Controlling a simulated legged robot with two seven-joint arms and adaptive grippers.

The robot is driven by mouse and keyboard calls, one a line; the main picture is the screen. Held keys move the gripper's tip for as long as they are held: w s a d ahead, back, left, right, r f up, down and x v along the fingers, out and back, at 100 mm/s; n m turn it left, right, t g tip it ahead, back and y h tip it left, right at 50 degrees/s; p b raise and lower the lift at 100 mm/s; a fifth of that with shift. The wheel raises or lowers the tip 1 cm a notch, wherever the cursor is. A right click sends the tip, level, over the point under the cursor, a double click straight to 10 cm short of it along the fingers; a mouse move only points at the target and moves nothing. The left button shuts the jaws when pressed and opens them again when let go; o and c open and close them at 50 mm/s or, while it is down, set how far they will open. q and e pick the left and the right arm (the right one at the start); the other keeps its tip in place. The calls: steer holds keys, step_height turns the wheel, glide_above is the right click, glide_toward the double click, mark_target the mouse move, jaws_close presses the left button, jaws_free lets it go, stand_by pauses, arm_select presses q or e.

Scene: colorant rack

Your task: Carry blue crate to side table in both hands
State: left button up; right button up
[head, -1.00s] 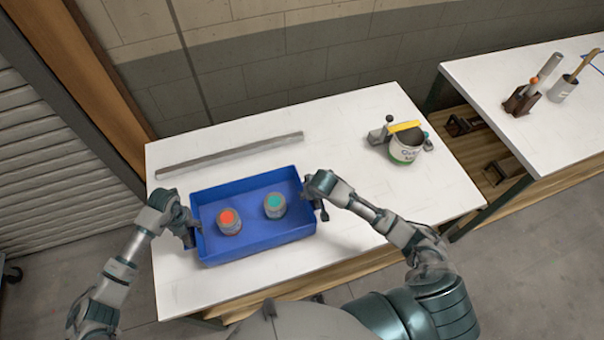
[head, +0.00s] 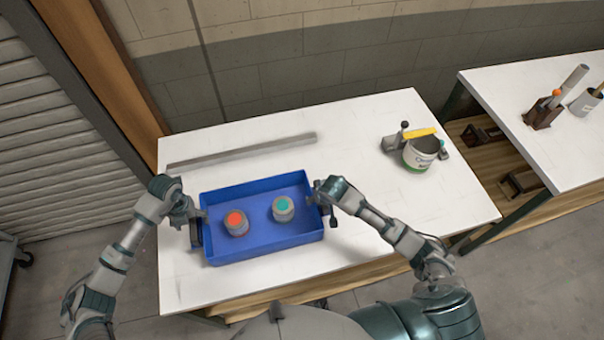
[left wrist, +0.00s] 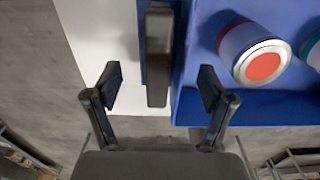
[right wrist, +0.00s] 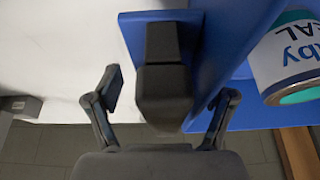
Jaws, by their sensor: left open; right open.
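The blue crate (head: 270,246) sits on the white table, holding a can with an orange lid (head: 236,223) and a can with a teal lid (head: 283,209). My left gripper (head: 196,216) is at the crate's left side; in the left wrist view its open fingers (left wrist: 158,90) are on either side of the dark left handle (left wrist: 158,55). My right gripper (head: 326,200) is at the right side; in the right wrist view its open fingers (right wrist: 170,95) straddle the dark right handle (right wrist: 163,85). Neither gripper is closed on a handle.
The white table (head: 400,205) also bears a long grey bar (head: 240,151) behind the crate and a paint pot (head: 421,153) with a yellow-topped tool at the right. A second white table (head: 540,80) with tools stands at the right, across a gap.

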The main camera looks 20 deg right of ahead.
arm_select(q)
steer(key=r, duration=0.3)
steer(key=a+r, duration=0.1)
steer(key=r, duration=0.2)
steer(key=shift+a, duration=0.2)
arm_select(e)
steer(key=shift+a+r, duration=0.1)
steer(key=shift+a, duration=0.35)
steer(key=shift+a+r, duration=0.1)
steer(key=shift+a, duration=0.05)
arm_select(q)
steer(key=shift+d+r, duration=0.25)
steer(key=shift+d, duration=0.1)
arm_select(e)
steer(key=v, duration=0.7)
steer(key=d+v, duration=0.1)
steer(key=v, duration=0.3)
steer(key=shift+s, duration=0.1)
arm_select(q)
steer(key=shift+a, duration=0.15)
arm_select(e)
steer(key=shift+a+r, duration=0.1)
steer(key=shift+r, duration=0.1)
arm_select(q)
steer(key=shift+a+f, duration=0.1)
steer(key=shift+a, duration=0.4)
arm_select(e)
steer(key=shift+s+a+r, duration=0.1)
steer(key=shift+a, duration=0.4)
